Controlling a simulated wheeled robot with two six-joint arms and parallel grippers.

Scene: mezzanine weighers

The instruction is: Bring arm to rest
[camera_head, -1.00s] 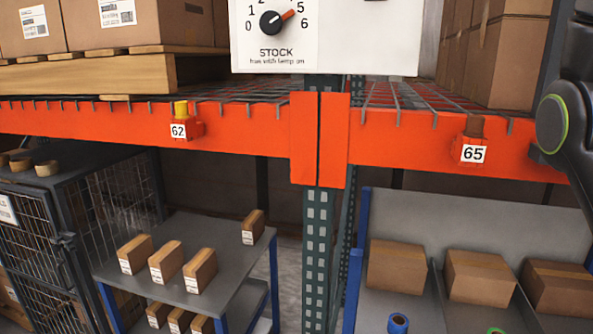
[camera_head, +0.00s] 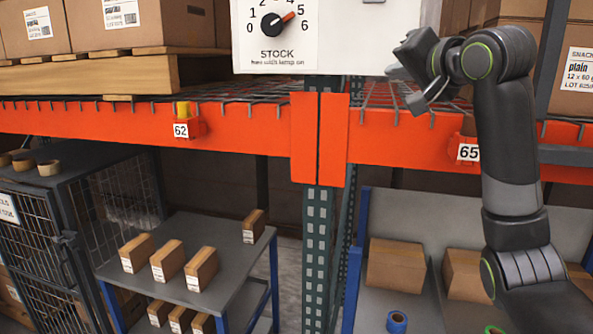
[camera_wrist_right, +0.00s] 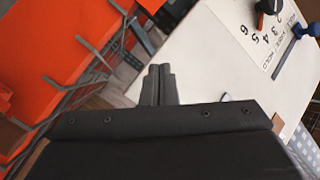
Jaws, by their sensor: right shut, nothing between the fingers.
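My right gripper (camera_head: 412,88) is raised at the right of the head view, in front of the orange rack beam (camera_head: 400,135) and beside the white stock panel (camera_head: 330,45). In the right wrist view its fingers (camera_wrist_right: 158,84) are together with nothing between them. The panel (camera_wrist_right: 215,60) fills much of that view behind the fingers; I cannot tell how far apart they are. My left gripper is in neither view.
A grey table (camera_head: 225,262) with small cartons stands below at the left, next to a wire cage (camera_head: 125,195). Cartons (camera_head: 396,268) and a blue tape roll (camera_head: 397,321) sit below my right arm. Boxes stand on the rack. The central green upright (camera_head: 318,250) is an obstacle.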

